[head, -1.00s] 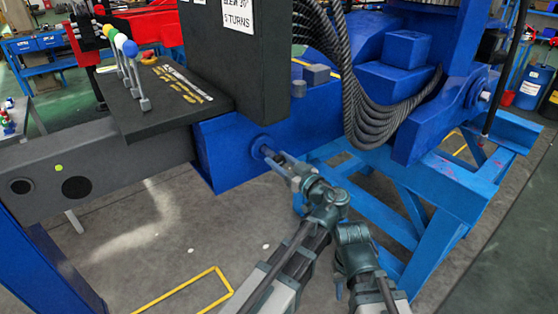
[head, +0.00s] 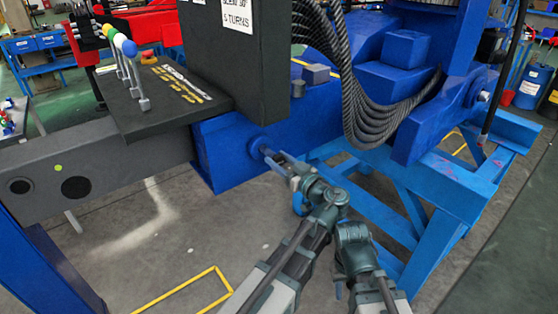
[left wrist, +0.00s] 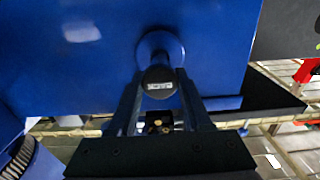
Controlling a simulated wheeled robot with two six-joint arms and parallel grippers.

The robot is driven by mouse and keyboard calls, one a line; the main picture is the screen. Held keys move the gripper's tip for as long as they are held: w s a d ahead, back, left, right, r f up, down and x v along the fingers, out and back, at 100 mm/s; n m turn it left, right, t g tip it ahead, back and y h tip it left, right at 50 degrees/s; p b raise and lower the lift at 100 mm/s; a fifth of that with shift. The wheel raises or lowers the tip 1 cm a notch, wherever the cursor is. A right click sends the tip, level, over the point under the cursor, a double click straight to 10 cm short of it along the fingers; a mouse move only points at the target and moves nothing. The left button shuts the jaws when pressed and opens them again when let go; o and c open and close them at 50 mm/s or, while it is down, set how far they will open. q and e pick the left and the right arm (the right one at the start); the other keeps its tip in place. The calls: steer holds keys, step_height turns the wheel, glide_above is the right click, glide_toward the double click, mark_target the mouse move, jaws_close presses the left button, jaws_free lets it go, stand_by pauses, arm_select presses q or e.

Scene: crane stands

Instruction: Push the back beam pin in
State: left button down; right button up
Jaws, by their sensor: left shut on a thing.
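The back beam pin (left wrist: 159,77) shows its round end with a small pale label in the left wrist view. It stands out from a round blue collar (left wrist: 160,46) on the blue beam housing, and the collar also shows in the head view (head: 258,144). My left gripper (head: 268,156) is shut on the pin, with a finger on either side of its end in the left wrist view (left wrist: 160,98). How deep the pin sits is hidden. My right arm is beside the left one, low in the head view, but its fingers cannot be made out.
A black control panel with levers (head: 133,75) and a dark upright box (head: 232,60) stand above the housing. A grey beam (head: 110,165) runs left. Black hoses (head: 375,115) hang at right, above a blue frame (head: 440,185). Open floor lies below left.

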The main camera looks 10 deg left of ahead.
mark_target(273, 156)
stand_by(0.3)
arm_select(q)
steer(key=x, duration=0.5)
steer(key=shift+d, duration=0.15)
steer(key=c, duration=0.8)
jaws_free()
steer(key=o, duration=0.4)
steer(key=shift+o, duration=0.2)
steer(key=shift+s, duration=0.1)
